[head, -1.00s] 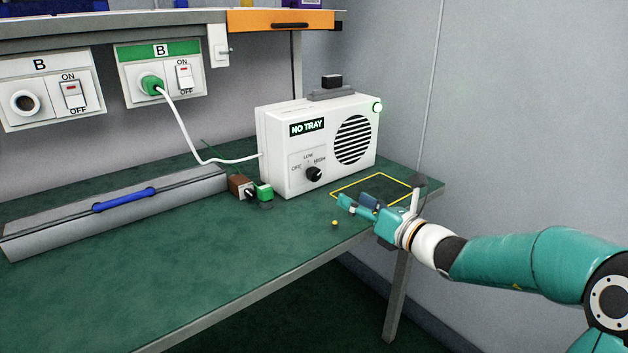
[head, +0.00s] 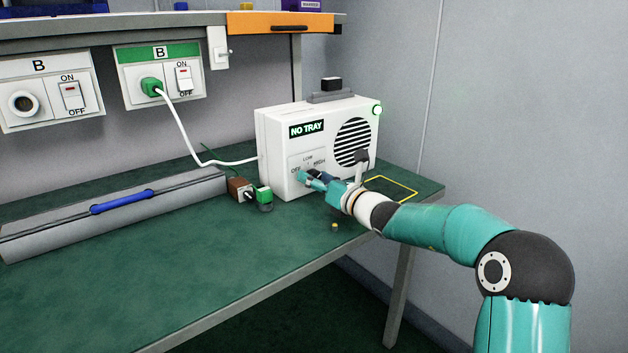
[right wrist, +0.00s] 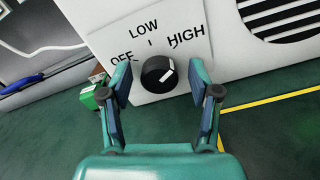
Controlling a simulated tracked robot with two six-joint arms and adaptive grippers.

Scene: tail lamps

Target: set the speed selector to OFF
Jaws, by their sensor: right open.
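The speed selector is a black round knob (right wrist: 156,72) with a white pointer mark, on a white panel (right wrist: 110,32) lettered OFF, LOW and HIGH. In the right wrist view the mark slants up and right, toward HIGH. My right gripper (right wrist: 160,80) is open, with one finger on each side of the knob; I cannot tell whether they touch it. In the head view my right gripper (head: 311,178) is at the front of the white machine (head: 275,135) and largely hides the knob. My left gripper is not in view.
The machine's display reads NO TRAY (head: 307,128). A yellow outline (head: 404,185) is on the green bench at right. A small yellow piece (head: 334,226) lies near the front edge.

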